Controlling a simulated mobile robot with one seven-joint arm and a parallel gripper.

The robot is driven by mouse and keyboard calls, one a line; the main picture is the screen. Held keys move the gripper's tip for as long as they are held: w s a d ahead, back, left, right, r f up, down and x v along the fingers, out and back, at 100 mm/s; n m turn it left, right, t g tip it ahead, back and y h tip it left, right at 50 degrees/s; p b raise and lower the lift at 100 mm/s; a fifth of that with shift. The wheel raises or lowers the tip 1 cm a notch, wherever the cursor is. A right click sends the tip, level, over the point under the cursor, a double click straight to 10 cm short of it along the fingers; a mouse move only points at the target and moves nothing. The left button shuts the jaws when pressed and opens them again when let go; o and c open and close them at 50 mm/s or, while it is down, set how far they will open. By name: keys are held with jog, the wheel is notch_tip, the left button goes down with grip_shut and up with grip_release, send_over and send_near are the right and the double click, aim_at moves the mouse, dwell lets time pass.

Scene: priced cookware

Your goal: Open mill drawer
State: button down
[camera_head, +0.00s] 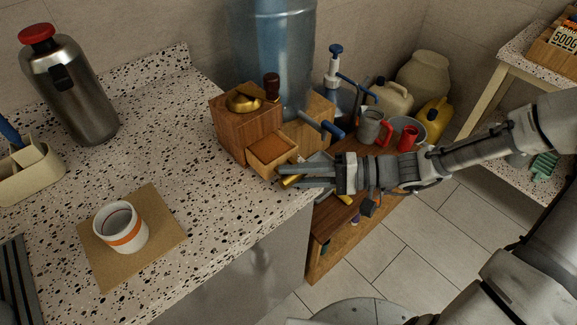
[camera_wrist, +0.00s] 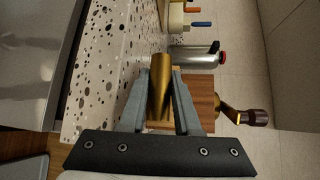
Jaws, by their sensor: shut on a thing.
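The wooden mill (camera_head: 229,135) stands at the counter's right edge, with a brass dome and dark-knobbed crank on top. Its side and crank also show in the wrist view (camera_wrist: 199,94). The mill drawer (camera_head: 262,168) sticks out of the mill's front, and its brown inside shows from above. My gripper (camera_head: 282,175) is at the drawer's front, shut on the brass drawer knob (camera_head: 291,182). In the wrist view the knob (camera_wrist: 160,84) lies between my two fingers (camera_wrist: 160,92). The drawer front is mostly hidden there behind the fingers.
A blue water bottle (camera_head: 272,50) stands close behind the mill. A steel flask (camera_head: 70,88) and a cup (camera_head: 122,230) on a brown mat stand to the left. A low wooden shelf (camera_head: 322,232) with mugs and jugs lies right of the counter, below my arm.

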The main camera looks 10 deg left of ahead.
jog(key=c, duration=0.9)
grip_release()
jog(key=d, duration=0.5)
jog(key=w+d+r+p, duration=0.1)
jog(key=d, duration=0.5)
jog(key=d+r, duration=0.1)
jog(key=d, duration=0.5)
jog(key=shift+w+d+r+p, duration=0.2)
jog(key=shift+w+p, duration=0.1)
jog(key=shift+p, duration=0.1)
jog(key=shift+a, duration=0.1)
